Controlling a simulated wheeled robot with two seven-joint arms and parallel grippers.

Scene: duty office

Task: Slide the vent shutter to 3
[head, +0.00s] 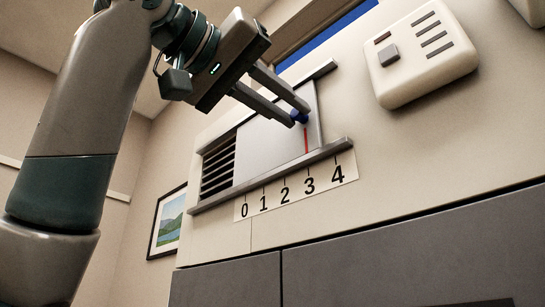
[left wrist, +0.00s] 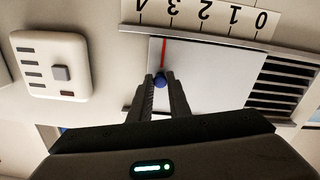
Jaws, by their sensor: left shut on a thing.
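The vent shutter (head: 268,143) is a pale flat plate between two metal rails on the wall; it also shows in the left wrist view (left wrist: 210,75). Its red pointer line (head: 306,142) stands close to the 3 mark on the number strip (head: 297,188), which runs from 0 to 4. In the left wrist view the red line (left wrist: 163,54) also stands near the 3. My left gripper (head: 301,116) is shut on the shutter's blue knob (left wrist: 160,82), with a finger on each side. The fingers hide part of the knob. My right gripper is not in view.
Dark vent slats (head: 218,167) show left of the shutter. A cream panel with a square button (head: 422,52) is on the wall to the right. Grey cabinet fronts (head: 400,255) lie below. A framed picture (head: 167,223) hangs at the left.

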